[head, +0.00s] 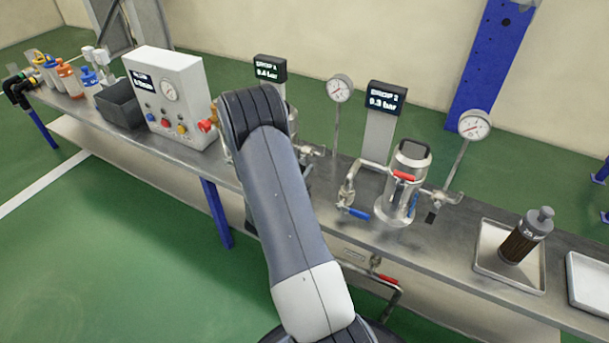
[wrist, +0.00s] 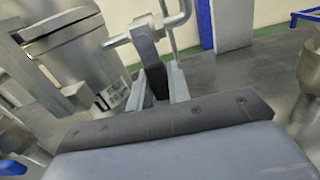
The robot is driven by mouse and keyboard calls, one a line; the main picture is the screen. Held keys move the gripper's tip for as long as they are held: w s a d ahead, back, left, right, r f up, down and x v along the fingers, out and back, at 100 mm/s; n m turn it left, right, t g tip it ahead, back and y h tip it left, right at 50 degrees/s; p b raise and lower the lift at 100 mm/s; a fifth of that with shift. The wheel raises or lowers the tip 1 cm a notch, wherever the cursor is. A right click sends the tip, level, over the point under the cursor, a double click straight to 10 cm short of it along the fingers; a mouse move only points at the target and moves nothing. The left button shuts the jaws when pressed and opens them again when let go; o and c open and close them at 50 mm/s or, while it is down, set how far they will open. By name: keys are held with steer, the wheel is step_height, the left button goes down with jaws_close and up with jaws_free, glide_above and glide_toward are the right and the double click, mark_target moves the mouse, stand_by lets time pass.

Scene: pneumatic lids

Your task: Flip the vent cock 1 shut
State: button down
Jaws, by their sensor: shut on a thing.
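In the wrist view my gripper (wrist: 160,88) is shut on a dark lever (wrist: 158,78), which appears to be the handle of vent cock 1. The lever sits below a grey metal pipe fitting (wrist: 146,38), close beside the metal filter vessel (wrist: 85,55). The lever's exact angle is hard to tell, since the fingers cover its sides. In the head view my arm hides the gripper, the cock and most of the first station, whose display (head: 268,70) reads about 0.4 bar, though the digits are blurred.
The second station has a display (head: 386,98), a vessel (head: 402,192), a red handle (head: 405,176), a blue lever (head: 358,213) and a dark lever (head: 431,217). A control box (head: 170,95) stands left. A tray (head: 492,264) with a filter element (head: 526,236) lies right.

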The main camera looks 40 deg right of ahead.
steer(key=c, duration=1.3)
jaws_free()
steer(key=shift+a, duration=0.15)
steer(key=p+v, duration=0.1)
steer(key=v, duration=0.9)
steer(key=shift+s+a, duration=0.15)
steer(key=shift+a, duration=0.1)
steer(key=shift+d+f, duration=0.1)
steer(key=shift+d, duration=0.05)
steer(key=b+x, duration=0.1)
steer(key=x, duration=0.9)
steer(key=shift+d+r, duration=0.2)
steer(key=shift+d, duration=0.15)
steer(key=shift+n+p, duration=0.5)
steer(key=shift+p, duration=0.2)
